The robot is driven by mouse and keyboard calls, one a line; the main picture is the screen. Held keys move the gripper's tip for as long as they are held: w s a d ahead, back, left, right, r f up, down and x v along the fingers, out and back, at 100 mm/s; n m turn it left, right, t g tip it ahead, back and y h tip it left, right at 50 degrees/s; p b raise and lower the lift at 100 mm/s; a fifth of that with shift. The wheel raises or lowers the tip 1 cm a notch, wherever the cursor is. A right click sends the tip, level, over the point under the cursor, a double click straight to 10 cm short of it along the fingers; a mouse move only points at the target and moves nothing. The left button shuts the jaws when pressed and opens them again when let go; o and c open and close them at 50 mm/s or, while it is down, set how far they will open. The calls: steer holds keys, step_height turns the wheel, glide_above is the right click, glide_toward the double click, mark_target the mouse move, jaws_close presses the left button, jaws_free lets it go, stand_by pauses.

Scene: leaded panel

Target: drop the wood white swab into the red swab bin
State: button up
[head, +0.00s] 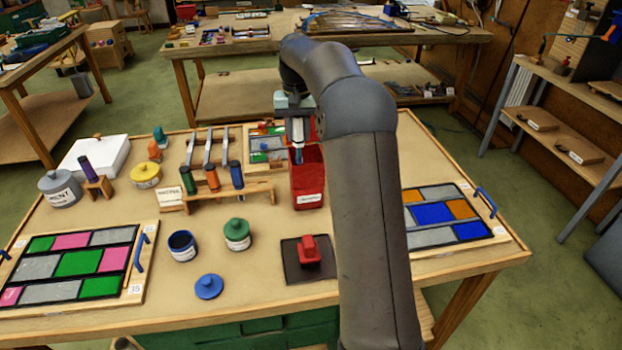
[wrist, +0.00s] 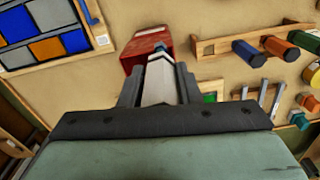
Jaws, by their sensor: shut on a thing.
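My gripper (head: 297,112) is shut on a pale, white-grey swab with a bluish lower end (head: 297,136) that points down. In the wrist view my gripper (wrist: 159,88) holds the same swab (wrist: 159,82), and its bluish tip overlaps the red swab bin (wrist: 143,47). In the head view the red bin (head: 307,186) stands open on the table with a white label on its front. The swab's tip shows at the bin's back left part. I cannot tell whether the tip is above the rim or inside.
A wooden rack (head: 232,194) with green, orange and blue handled tools stands left of the bin. A red block (head: 309,249) sits on a dark pad in front. Leaded panels lie left (head: 75,265) and right (head: 445,218). Jars (head: 237,235) stand front left.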

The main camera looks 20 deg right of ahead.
steer(key=w+d+f+b, duration=0.1)
steer(key=w+d+f, duration=0.1)
steer(key=f, duration=0.3)
steer(key=w+d+f+b, duration=0.2)
steer(key=d+f, duration=0.2)
steer(key=f, duration=0.2)
steer(key=shift+w+n, duration=0.25)
steer(key=shift+n, duration=0.05)
steer(key=shift+a+r, duration=0.1)
steer(key=o, duration=1.1)
